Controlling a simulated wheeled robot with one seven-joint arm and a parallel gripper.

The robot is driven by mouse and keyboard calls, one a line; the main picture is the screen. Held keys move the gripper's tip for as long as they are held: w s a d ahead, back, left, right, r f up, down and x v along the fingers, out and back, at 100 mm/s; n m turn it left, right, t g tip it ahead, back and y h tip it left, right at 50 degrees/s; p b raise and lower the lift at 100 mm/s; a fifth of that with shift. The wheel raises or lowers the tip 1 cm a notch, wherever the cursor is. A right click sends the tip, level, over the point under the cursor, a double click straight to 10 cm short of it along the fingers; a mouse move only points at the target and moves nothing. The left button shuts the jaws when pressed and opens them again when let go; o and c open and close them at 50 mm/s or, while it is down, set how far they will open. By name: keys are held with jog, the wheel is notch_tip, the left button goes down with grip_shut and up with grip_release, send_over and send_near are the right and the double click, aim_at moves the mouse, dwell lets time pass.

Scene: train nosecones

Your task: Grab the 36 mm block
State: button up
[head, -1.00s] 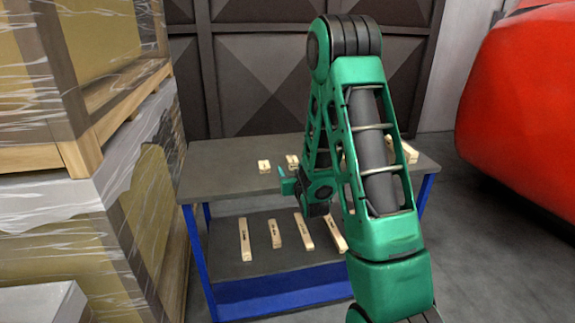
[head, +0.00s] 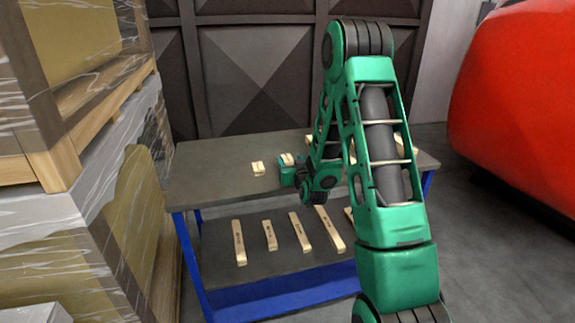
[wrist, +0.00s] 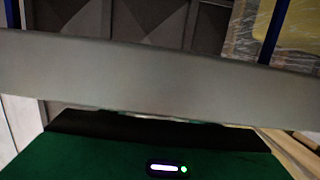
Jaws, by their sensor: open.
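Pale wooden blocks lie on the grey tabletop (head: 215,180); their markings are too small to read, so I cannot tell which is the 36 mm block. A short block (head: 258,168) lies at the left. Another short block (head: 288,159) shows right at my gripper (head: 287,173), partly hidden by it. More blocks (head: 399,143) show behind my arm, partly covered.
Several longer wooden blocks (head: 239,242) lie on the lower shelf (head: 215,258) of the blue-framed table. Wrapped crates on pallets (head: 60,200) stand close at the left. A large red body (head: 515,110) is at the right. Dark panels (head: 255,80) stand behind the table.

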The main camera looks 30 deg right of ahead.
jog(key=shift+w+a, duration=0.25)
jog(key=shift+a, duration=0.3)
jog(key=c, duration=1.1)
